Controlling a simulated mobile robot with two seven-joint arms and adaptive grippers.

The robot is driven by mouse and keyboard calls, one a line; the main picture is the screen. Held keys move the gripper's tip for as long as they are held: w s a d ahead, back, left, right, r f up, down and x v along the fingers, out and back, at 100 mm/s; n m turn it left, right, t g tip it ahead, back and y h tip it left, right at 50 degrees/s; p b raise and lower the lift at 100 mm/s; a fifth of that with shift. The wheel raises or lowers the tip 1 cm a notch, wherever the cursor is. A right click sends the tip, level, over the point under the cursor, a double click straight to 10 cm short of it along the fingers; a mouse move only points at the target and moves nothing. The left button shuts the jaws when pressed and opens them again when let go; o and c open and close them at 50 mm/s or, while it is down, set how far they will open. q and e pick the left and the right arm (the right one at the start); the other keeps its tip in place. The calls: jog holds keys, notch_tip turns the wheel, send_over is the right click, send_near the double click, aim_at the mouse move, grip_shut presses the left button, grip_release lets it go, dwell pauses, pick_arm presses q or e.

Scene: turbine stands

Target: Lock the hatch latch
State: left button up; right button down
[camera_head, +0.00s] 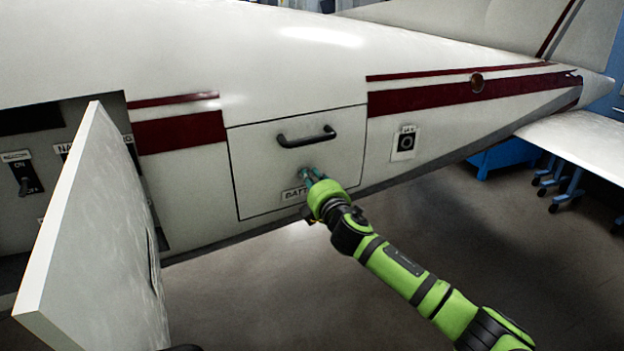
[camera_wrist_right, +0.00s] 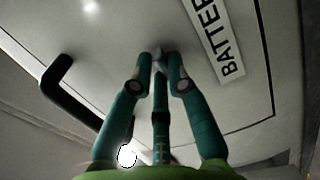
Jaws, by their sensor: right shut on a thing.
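The battery hatch (camera_head: 258,172) is a closed white panel on the side of the aircraft, with a black handle (camera_head: 306,137) near its top. My right gripper (camera_head: 306,173) is at the lower middle of the hatch, just above the battery label (camera_head: 294,194). In the right wrist view its teal fingers (camera_wrist_right: 160,52) are close together at the panel face, shut on a small latch part that the fingertips mostly hide. The handle (camera_wrist_right: 62,85) and the label (camera_wrist_right: 220,40) also show there, on either side of the fingers. My left gripper is not in view.
An open white door panel (camera_head: 95,230) stands out at the left, beside a compartment with a switch (camera_head: 24,180). A small black-ringed socket (camera_head: 406,143) is right of the hatch. Blue stands (camera_head: 508,156) are under the wing at the right. The floor below is clear.

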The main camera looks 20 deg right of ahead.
jog(key=c, duration=1.2)
grip_release()
jog(key=s, duration=1.2)
jog(key=shift+d, duration=0.25)
